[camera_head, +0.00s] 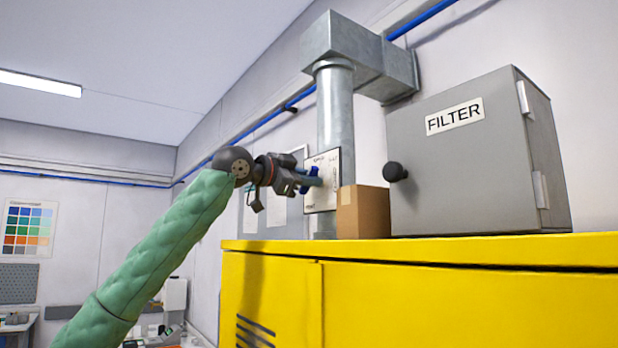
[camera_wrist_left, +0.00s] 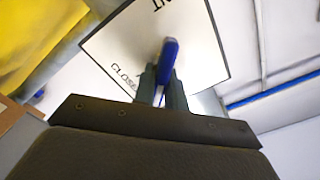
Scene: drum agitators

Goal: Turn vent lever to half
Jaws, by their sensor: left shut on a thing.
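The vent lever is blue; in the left wrist view the blue lever (camera_wrist_left: 169,58) stands between the two fingers of my left gripper (camera_wrist_left: 162,88). In the head view a bit of the blue lever (camera_head: 313,171) shows at the fingertips of my left gripper (camera_head: 308,178). The gripper is shut on the lever. Behind it is a white label plate (camera_head: 323,196) on the grey duct pipe (camera_head: 336,108). The wrist view shows "CLOSED" on the plate (camera_wrist_left: 110,55) near the left finger; other lettering is cut off. My right gripper is not in view.
A cardboard box (camera_head: 363,212) stands right of the plate on the yellow cabinet (camera_head: 440,252). A grey FILTER box (camera_head: 460,170) with a black knob (camera_head: 394,171) stands farther right. A blue pipe (camera_head: 298,98) runs along the wall. Open room lies to the left.

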